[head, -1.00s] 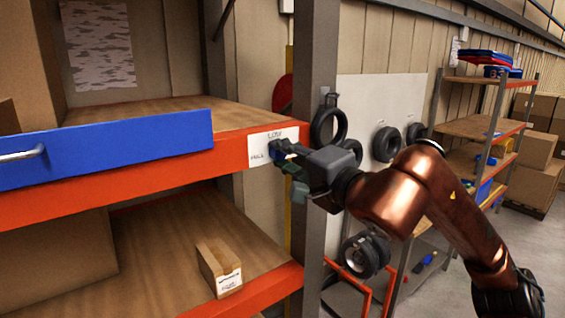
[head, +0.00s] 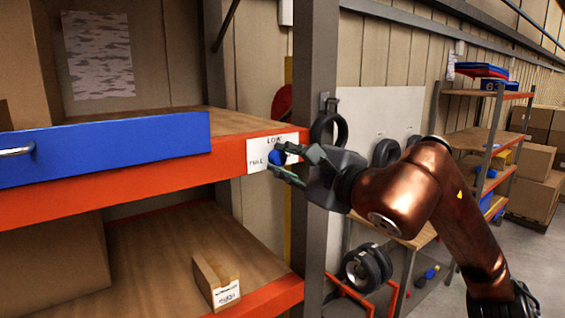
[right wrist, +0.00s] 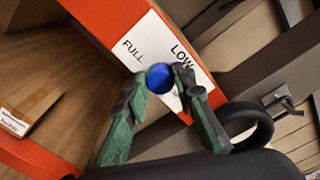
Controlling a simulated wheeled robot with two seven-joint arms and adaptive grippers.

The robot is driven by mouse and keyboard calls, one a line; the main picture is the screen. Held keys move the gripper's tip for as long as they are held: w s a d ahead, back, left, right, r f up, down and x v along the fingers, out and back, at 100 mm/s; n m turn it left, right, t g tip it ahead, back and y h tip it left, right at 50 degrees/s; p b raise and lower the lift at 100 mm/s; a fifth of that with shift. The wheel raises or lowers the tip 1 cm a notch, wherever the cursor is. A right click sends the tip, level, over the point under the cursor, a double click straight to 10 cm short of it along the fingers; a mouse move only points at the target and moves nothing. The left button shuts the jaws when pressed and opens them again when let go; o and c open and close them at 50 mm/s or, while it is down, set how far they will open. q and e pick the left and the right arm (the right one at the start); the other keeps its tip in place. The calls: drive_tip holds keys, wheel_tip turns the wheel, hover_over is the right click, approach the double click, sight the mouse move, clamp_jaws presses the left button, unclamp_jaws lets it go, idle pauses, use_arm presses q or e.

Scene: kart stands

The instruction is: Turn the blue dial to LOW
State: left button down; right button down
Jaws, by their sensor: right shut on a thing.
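The round blue dial (head: 276,158) is on a white label plate (head: 256,153) fixed to the end of the orange shelf beam. The label reads LOW at the top and FULL at the left. In the right wrist view the dial (right wrist: 160,78) lies between my two green-padded fingers, at the tips. My right gripper (head: 282,161) is shut on the dial, one finger above it and one below in the head view. I see no pointer mark on the dial, so its setting cannot be told. My left gripper is not in view.
A blue drawer front (head: 110,150) with a metal handle is left of the dial. A grey upright post (head: 316,70) stands just behind my right gripper. A small cardboard box (head: 217,280) sits on the lower shelf. Tyres (head: 368,268) and another rack are at the right.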

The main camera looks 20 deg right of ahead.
idle(0.4)
drive_tip(key=c, duration=1.6)
unclamp_jaws()
drive_tip(key=v, duration=1.2)
